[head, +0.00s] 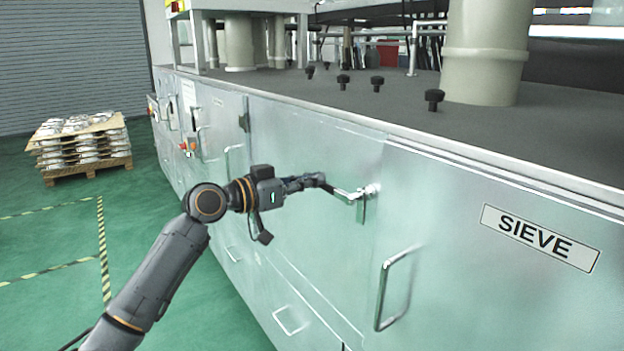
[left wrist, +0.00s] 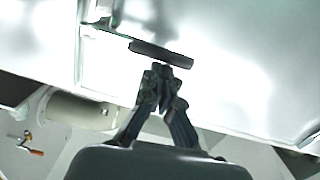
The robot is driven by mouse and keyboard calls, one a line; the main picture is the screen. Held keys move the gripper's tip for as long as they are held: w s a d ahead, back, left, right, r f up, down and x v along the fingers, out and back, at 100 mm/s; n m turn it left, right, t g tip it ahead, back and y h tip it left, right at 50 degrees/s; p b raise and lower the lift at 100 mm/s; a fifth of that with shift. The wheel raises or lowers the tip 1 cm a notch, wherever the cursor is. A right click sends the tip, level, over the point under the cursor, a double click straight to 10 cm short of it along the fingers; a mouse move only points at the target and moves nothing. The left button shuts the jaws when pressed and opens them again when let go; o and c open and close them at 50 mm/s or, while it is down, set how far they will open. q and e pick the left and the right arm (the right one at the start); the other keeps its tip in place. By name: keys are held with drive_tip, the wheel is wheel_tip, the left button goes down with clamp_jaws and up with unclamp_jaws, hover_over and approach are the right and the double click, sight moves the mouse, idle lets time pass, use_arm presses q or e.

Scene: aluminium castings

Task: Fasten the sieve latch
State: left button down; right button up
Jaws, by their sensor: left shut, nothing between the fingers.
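The sieve latch (head: 361,197) is a small bright metal fitting at the seam left of the panel with the SIEVE label (head: 540,238). A short lever points left from it toward my left gripper (head: 322,181). The gripper is shut and empty, its fingertips at the lever's left end. In the left wrist view the shut fingers (left wrist: 161,72) point at a dark bar (left wrist: 160,53) in front of the pale metal panel. The fingertips are just below the bar; I cannot tell whether they touch it. My right gripper is not in view.
A metal pull handle (head: 395,288) stands out from the sieve panel, below and right of the latch. Several black knobs (head: 434,99) and a thick column (head: 487,50) stand on the machine's top. A pallet of castings (head: 82,147) sits at far left. Green floor is clear at left.

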use_arm(q)
drive_tip(key=shift+f, duration=0.2)
drive_tip(key=s+d+f+n+p, duration=0.2)
drive_tip(key=f+n, duration=0.2)
drive_tip(key=n, duration=0.4)
drive_tip(key=s+d+f+n+h+p, duration=0.1)
drive_tip(key=s+f+n+p, duration=0.2)
drive_tip(key=f+n, duration=0.2)
drive_tip(key=shift+d+f+n, duration=0.3)
drive_tip(key=shift+d+n, duration=0.1)
drive_tip(key=shift+n, duration=1.5)
drive_tip(key=shift+f+p, duration=0.1)
drive_tip(key=shift+p, duration=0.2)
